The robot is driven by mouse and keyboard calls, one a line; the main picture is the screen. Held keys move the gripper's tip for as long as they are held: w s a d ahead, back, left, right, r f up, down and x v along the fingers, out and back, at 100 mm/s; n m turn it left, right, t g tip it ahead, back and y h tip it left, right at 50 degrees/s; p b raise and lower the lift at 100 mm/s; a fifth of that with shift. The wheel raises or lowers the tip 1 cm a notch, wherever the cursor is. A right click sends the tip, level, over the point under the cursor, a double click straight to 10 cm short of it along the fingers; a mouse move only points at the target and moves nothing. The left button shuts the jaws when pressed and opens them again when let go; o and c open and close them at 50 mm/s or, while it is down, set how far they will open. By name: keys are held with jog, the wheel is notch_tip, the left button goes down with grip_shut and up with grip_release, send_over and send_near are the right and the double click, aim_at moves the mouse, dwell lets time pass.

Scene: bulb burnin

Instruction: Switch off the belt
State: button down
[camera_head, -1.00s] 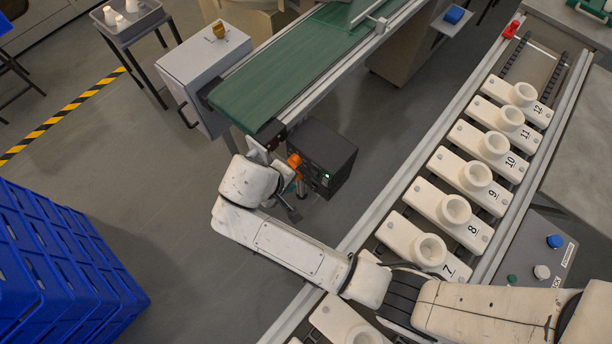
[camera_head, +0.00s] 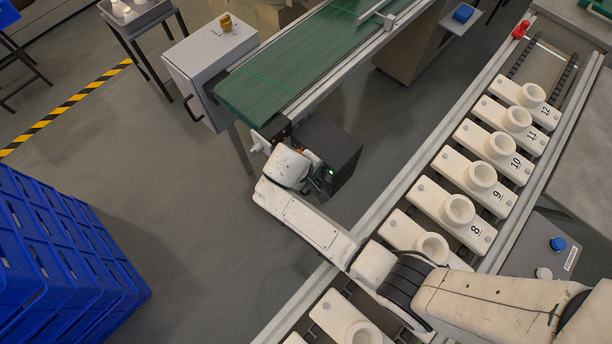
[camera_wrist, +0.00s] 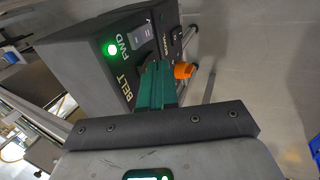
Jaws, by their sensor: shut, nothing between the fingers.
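The dark belt control box (camera_head: 336,148) stands under the near end of the green conveyor belt (camera_head: 285,78). In the wrist view, the control box (camera_wrist: 118,45) shows the words BELT and FWD, a lit green lamp (camera_wrist: 112,50), a grey rocker switch (camera_wrist: 143,36) and an orange knob (camera_wrist: 184,71). My gripper (camera_wrist: 158,72), with green fingers, is shut and empty in front of the panel. Its tips overlap the panel between the lettering and the orange knob; I cannot tell whether they touch.
A rail with numbered white holders (camera_head: 465,210) runs beside my arm. Blue crates (camera_head: 60,255) are stacked at the left. The floor between crates and belt is clear.

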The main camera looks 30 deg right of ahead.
jog(key=shift+d, duration=0.15)
jog(key=shift+w+d+r+y+p, duration=0.1)
jog(key=shift+d+y+p, duration=0.3)
jog(key=shift+p, duration=0.2)
jog(key=shift+r, duration=0.1)
jog(key=shift+r+p, duration=0.7)
jog(key=shift+p, duration=0.15)
